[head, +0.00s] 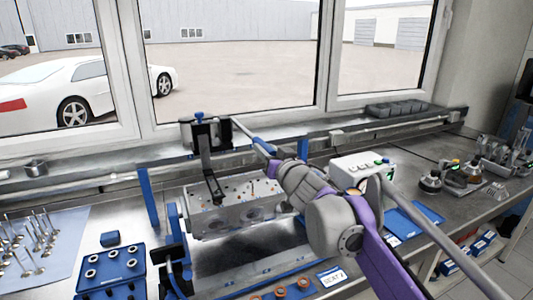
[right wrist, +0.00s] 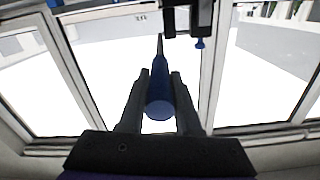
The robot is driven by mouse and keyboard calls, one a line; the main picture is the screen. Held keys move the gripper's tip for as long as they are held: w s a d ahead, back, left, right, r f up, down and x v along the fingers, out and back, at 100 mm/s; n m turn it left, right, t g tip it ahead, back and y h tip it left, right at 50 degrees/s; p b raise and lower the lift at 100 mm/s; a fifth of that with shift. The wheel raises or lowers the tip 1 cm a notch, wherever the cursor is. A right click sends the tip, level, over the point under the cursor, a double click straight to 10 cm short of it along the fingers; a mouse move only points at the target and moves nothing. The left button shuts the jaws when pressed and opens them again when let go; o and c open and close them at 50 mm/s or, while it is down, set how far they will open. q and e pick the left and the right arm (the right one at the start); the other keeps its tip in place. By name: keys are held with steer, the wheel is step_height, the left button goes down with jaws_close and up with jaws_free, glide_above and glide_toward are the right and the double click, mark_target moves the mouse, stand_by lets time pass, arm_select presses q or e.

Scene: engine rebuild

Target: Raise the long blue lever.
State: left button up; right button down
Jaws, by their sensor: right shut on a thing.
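The long lever has a thin dark rod and a blue grip (right wrist: 160,103). In the head view the blue grip (head: 264,147) shows only in part, at the hand of my right arm, and the rod slants up and left from it toward a black bracket (head: 207,134). My right gripper (right wrist: 160,82) is shut on the blue grip, with one dark finger on each side of it. In the head view the right gripper (head: 268,151) is partly hidden by its own wrist. My left gripper is not in view.
A metal engine block (head: 232,218) lies below the lever. Blue posts (head: 148,196) stand to its left. A blue tray with rings (head: 112,270) and a mat with valves (head: 62,220) lie at left. A white control box (head: 362,165) stands at right. Windows are behind.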

steer(key=shift+w+a+r+b, duration=0.1)
steer(key=shift+r+b, duration=0.55)
steer(key=shift+r+g+b, duration=0.6)
steer(key=shift+r+b, duration=0.1)
steer(key=shift+r, duration=0.3)
steer(key=c, duration=0.6)
jaws_free()
steer(key=b+v, duration=0.1)
steer(key=v, duration=0.9)
steer(key=shift+s+r, duration=0.15)
steer(key=shift+s, duration=0.25)
steer(key=shift+h, duration=0.4)
